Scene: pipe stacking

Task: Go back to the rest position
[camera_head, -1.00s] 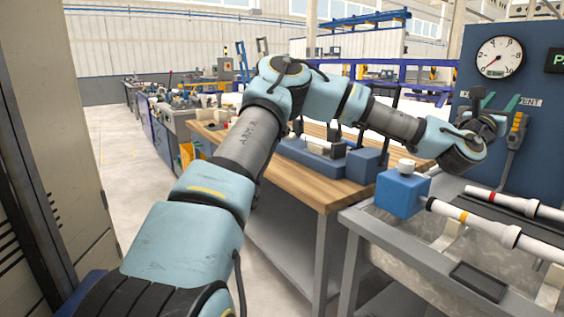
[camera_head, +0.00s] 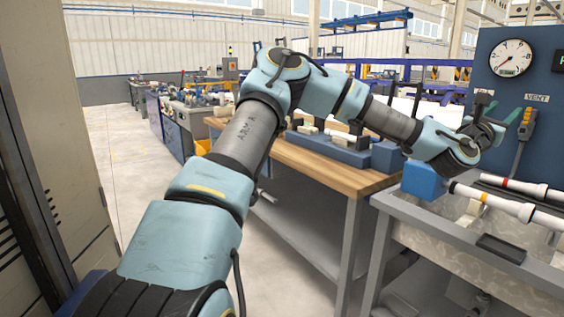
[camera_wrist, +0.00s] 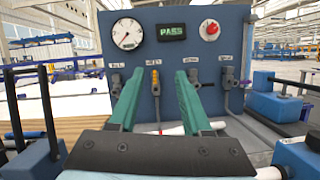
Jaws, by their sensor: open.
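My gripper (camera_head: 497,119) is at the end of my outstretched arm, on the right in the head view, in front of the blue test panel (camera_head: 540,95). In the wrist view, its two green fingers (camera_wrist: 158,98) stand apart with nothing between them. The test panel (camera_wrist: 233,40) with its gauge and a green PASS display lies straight ahead of the fingers. No pipe is held.
White pipes (camera_head: 520,212) with coloured bands lie over a grey metal basin (camera_head: 455,238), with a blue block (camera_head: 424,181) at their left end. A wooden workbench (camera_head: 330,180) stands behind my forearm. Open floor (camera_head: 125,150) is on the left.

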